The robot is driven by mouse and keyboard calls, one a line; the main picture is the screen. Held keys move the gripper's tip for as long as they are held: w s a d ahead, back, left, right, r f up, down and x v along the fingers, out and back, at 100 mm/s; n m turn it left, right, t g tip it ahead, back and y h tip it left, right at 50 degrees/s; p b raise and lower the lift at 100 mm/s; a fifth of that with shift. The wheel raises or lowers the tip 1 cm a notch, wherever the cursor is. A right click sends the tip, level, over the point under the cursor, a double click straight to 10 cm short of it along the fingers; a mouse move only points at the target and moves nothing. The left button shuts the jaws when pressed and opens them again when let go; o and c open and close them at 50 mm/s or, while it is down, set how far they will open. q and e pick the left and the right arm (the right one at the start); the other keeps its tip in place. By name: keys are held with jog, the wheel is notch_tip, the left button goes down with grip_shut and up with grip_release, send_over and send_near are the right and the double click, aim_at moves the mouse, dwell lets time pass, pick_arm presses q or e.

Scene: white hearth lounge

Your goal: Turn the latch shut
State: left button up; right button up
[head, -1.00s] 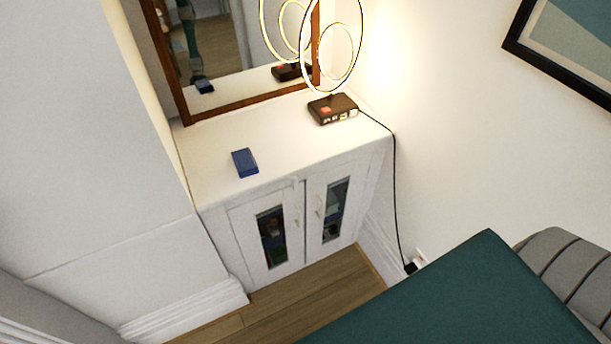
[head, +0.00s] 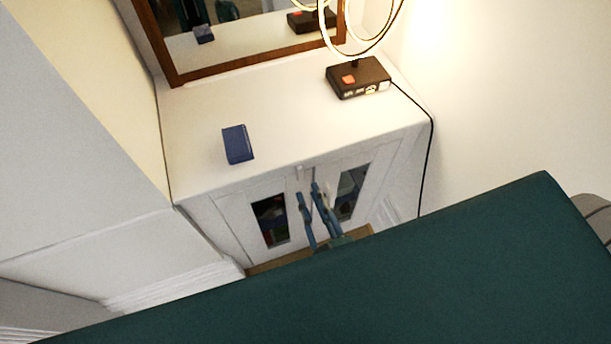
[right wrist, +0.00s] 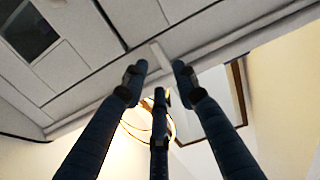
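The latch (head: 299,172) is a small white bar at the top of the white cabinet's (head: 220,187) front, near the gap between its two doors. It looks roughly upright in the head view. In the right wrist view the latch (right wrist: 161,57) lies slanted between and just beyond the fingertips of my right gripper (right wrist: 160,69). This gripper is open, with nothing held. In the head view my right gripper (head: 309,191) is in front of the doors, just below the latch. I cannot tell whether it touches anything. My left gripper is not in view.
On the cabinet top lie a blue box (head: 238,144) and a dark lamp base (head: 358,78) with glowing rings. A brown-framed mirror (head: 240,65) stands behind. A black cord (head: 432,135) hangs at the right. White walls flank the cabinet.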

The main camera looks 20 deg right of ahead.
aim_at(302, 175)
jog(key=w, duration=0.3)
jog(key=shift+w, duration=1.3)
jog(key=shift+w+f, duration=0.1)
jog(key=shift+c, duration=1.3)
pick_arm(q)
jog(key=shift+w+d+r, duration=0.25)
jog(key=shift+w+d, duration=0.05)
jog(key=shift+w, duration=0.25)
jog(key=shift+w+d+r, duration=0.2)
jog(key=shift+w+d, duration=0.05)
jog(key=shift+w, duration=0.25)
pick_arm(e)
grip_shut()
